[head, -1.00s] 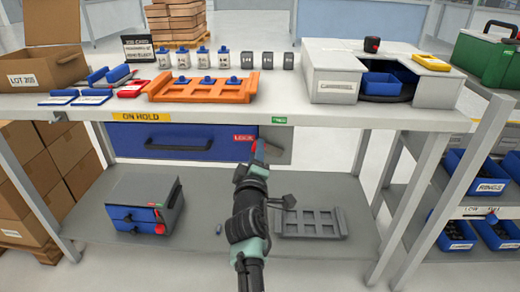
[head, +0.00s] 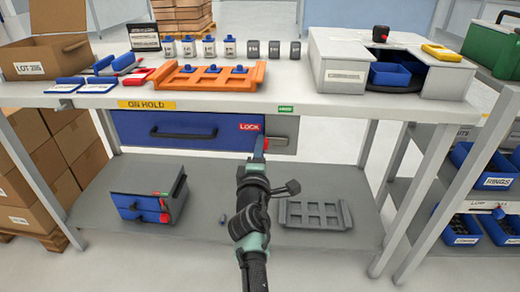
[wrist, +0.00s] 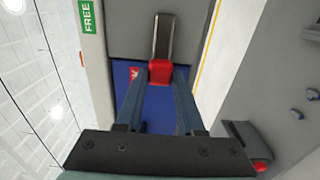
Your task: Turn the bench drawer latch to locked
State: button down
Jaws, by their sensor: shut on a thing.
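The latch is a grey lever (wrist: 163,38) with a red end (wrist: 160,70), mounted beside the blue drawer (head: 180,132) under the bench top. In the wrist view the red end lies over the blue drawer front, between my fingertips. My gripper (head: 261,143) is shut on this red end, which also shows in the head view (head: 266,143). The red LOCK label (head: 249,127) is just above and left of the fingertips. The green FREE label (head: 285,109) is on the bench edge above; it also shows in the wrist view (wrist: 87,15). My fingers partly hide the lever in the head view.
The bench top (head: 300,105) overhangs the drawer. It carries an orange tray (head: 215,82) and a grey housing (head: 335,72). A small grey drawer cabinet (head: 150,190) and a grey slotted tray (head: 315,213) are on the lower shelf, which has free room between them.

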jog(key=shift+f, duration=0.1)
jog(key=c, duration=0.5)
grip_release()
jog(key=s+p, duration=0.5)
jog(key=s, duration=0.8)
jog(key=shift+p, duration=0.3)
